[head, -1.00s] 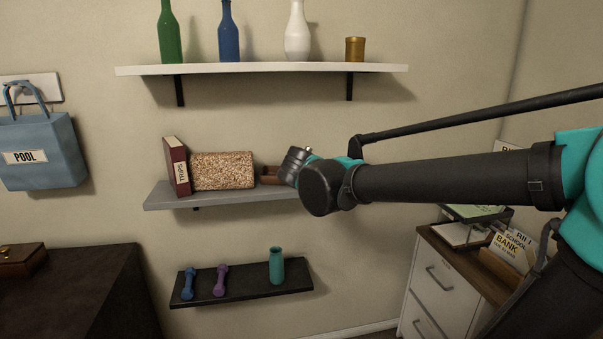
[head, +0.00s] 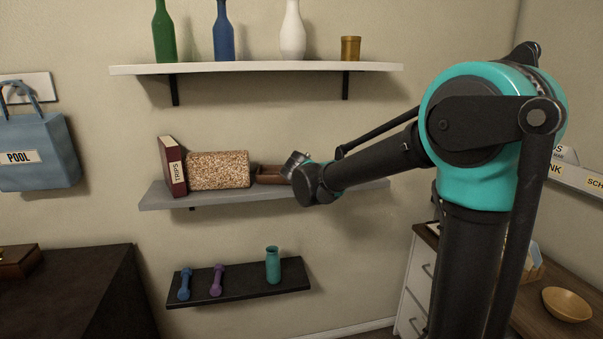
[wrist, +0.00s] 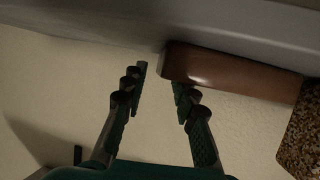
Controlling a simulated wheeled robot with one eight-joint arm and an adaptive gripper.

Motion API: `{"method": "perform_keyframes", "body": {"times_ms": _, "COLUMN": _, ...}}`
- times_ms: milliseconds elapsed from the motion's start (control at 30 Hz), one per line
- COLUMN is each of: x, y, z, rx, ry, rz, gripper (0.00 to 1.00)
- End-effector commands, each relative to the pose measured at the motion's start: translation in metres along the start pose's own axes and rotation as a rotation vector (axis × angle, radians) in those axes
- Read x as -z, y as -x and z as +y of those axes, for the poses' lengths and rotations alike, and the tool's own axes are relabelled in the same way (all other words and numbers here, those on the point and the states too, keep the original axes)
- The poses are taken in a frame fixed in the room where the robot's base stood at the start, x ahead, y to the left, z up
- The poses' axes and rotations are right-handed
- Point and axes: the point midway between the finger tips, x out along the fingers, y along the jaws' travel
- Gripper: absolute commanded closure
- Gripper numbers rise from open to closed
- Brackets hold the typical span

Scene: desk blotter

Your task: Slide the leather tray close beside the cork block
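The brown leather tray (head: 270,174) lies on the grey middle shelf, just right of the speckled cork block (head: 219,170). A thin gap seems to part them. My wrist hides the tray's right end in the head view. The wrist view shows the shelf along the top, with the tray (wrist: 232,68) and part of the cork block (wrist: 304,135) at the right. My gripper (wrist: 158,80) is open and empty there, its fingers apart. One fingertip is near the tray's free end; I cannot tell if they touch. The gripper's fingers are hidden in the head view.
A dark red book (head: 172,166) leans at the cork block's left. The middle shelf (head: 365,190) is bare right of my wrist. A white shelf (head: 255,68) with bottles is above, and a black shelf (head: 240,286) with dumbbells and a teal bottle (head: 273,265) is below.

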Motion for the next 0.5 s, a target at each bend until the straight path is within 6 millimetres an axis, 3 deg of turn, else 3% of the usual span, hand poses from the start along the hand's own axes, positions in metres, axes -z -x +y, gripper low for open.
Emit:
{"method": "perform_keyframes", "body": {"times_ms": 200, "x": 0.0, "y": -0.025, "z": 0.0, "rx": -0.001, "ry": 0.0, "rz": 0.0, "gripper": 0.72}}
{"method": "perform_keyframes", "body": {"times_ms": 500, "x": 0.0, "y": -0.033, "z": 0.0, "rx": -0.001, "ry": 0.0, "rz": 0.0, "gripper": 0.72}}
